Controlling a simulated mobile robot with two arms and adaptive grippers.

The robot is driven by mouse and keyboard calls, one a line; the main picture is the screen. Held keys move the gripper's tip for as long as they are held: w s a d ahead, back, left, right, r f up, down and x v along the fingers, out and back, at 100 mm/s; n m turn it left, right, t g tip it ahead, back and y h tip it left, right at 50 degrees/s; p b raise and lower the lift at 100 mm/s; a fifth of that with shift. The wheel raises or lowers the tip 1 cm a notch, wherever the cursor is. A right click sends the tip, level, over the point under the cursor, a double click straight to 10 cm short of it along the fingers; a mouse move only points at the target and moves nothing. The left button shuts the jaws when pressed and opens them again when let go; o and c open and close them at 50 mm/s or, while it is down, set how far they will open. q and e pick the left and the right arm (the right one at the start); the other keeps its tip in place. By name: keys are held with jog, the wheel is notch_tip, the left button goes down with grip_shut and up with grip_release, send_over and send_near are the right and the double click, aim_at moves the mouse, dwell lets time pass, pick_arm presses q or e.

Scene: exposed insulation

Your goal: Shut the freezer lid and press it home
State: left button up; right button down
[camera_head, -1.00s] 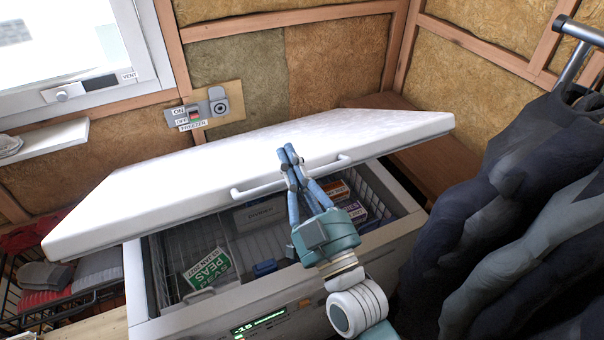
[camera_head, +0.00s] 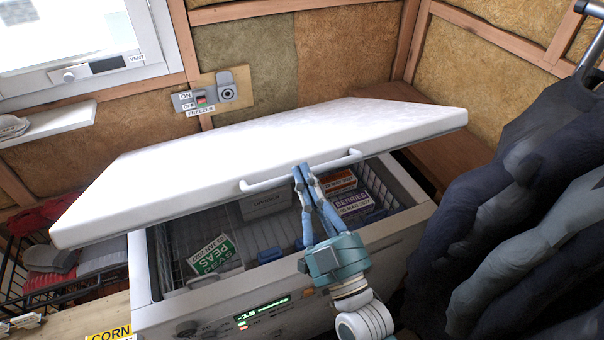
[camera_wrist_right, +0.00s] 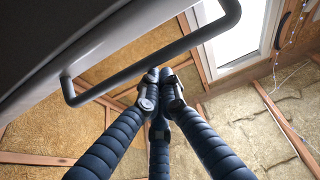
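The white freezer lid (camera_head: 270,155) is partly raised, tilted above the open white freezer (camera_head: 385,240). A pale bar handle (camera_head: 265,185) runs along the lid's front edge. My right gripper (camera_head: 301,170) is at the lid's front, with its fingertips overlapping the handle's middle. In the right wrist view its fingers (camera_wrist_right: 160,78) come together at the tips with nothing between them. There the handle (camera_wrist_right: 150,62) passes just beyond the tips; I cannot tell whether they touch it. My left gripper is not in view.
Inside the freezer are a green-and-white PEAS pack (camera_head: 212,255), a BERRIES box (camera_head: 352,204) and wire baskets. Dark clothes (camera_head: 530,200) hang close on the right. A FREEZER switch panel (camera_head: 207,97) is on the wall behind. A wire rack (camera_head: 30,285) with folded cloth stands at left.

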jog(key=s+d+f+b, duration=0.1)
jog(key=s+f+b, duration=0.1)
jog(key=f+b, duration=0.4)
jog(key=s+f+b, duration=0.3)
jog(key=f+b, duration=0.2)
jog(key=f, duration=0.4)
jog(key=shift+d+f+t+b, duration=0.3)
jog(key=shift+d+t+b, duration=0.05)
jog(key=shift+t, duration=0.05)
jog(key=shift+s+r, duration=0.1)
jog(key=shift+r, duration=0.1)
